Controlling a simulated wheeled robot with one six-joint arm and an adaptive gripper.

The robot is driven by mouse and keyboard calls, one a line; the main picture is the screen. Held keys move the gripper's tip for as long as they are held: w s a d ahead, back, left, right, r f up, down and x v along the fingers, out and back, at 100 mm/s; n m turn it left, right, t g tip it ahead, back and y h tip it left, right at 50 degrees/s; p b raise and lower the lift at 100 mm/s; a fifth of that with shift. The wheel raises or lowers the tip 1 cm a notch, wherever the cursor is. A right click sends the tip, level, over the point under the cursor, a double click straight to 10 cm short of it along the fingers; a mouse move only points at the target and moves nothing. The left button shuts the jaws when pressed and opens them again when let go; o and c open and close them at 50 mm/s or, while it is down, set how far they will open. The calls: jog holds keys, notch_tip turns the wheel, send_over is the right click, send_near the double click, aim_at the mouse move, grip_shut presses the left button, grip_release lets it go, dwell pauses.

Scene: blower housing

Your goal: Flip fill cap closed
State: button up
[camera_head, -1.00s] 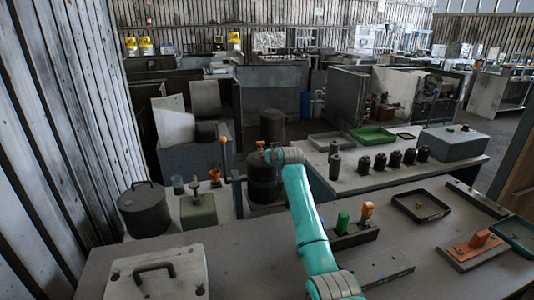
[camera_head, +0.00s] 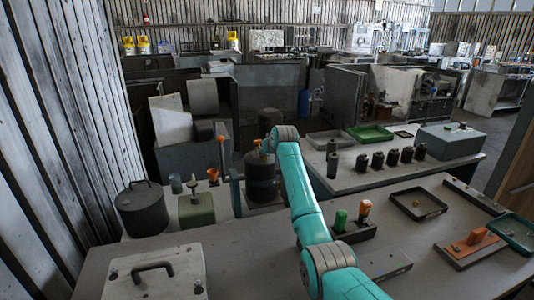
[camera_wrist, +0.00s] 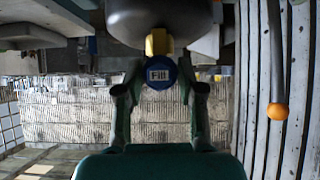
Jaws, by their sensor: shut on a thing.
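The blue fill cap (camera_wrist: 160,82), labelled "Fill", shows in the wrist view just below a yellow fitting (camera_wrist: 158,43) on a dark rounded tank (camera_wrist: 158,15). My gripper (camera_wrist: 159,70) has its two dark green fingers on either side of the cap and is shut on it. The cap's hinge and the opening of the fitting cannot be made out. In the head view the dark tank (camera_head: 262,178) stands behind the near table, and my arm reaches its top from the right. My wrist hides much of the cap there.
A rod with an orange knob (camera_head: 222,142) stands left of the tank; an orange-knobbed rod (camera_wrist: 277,108) also shows at the wrist view's right. A dark lidded pot (camera_head: 144,212) and a green box with a handle (camera_head: 196,210) stand further left. Black cylinders (camera_head: 392,157) stand on the right bench.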

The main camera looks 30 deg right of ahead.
jog(key=shift+w+d+r+g+y, duration=0.1)
jog(key=shift+w+g+y, duration=0.1)
jog(key=shift+g, duration=0.5)
jog(key=shift+w+d+r+g+y, duration=0.1)
jog(key=shift+w+g+y, duration=0.1)
jog(key=shift+g, duration=0.5)
jog(key=shift+w+g, duration=0.1)
jog(key=shift+g, duration=0.2)
jog(key=o, duration=0.8)
jog(key=shift+r, duration=0.15)
jog(key=v, duration=1.1)
jog(key=shift+s+r, duration=0.25)
jog(key=shift+r, duration=0.05)
